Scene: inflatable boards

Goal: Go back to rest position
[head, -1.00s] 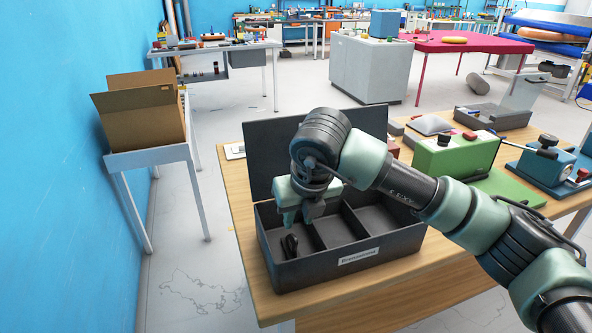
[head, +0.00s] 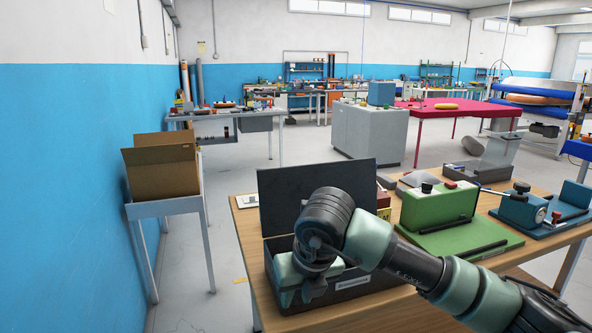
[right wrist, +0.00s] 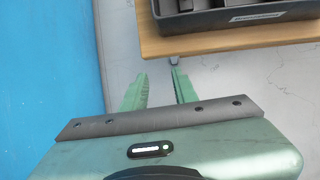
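My left gripper is not in view.
The wooden table (head: 420,300) also holds a green device (head: 438,206) and a blue device (head: 525,208) on the right. A cardboard box (head: 162,170) stands on a white stand at left, near the blue wall (head: 60,200). Floor between stand and table is clear.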

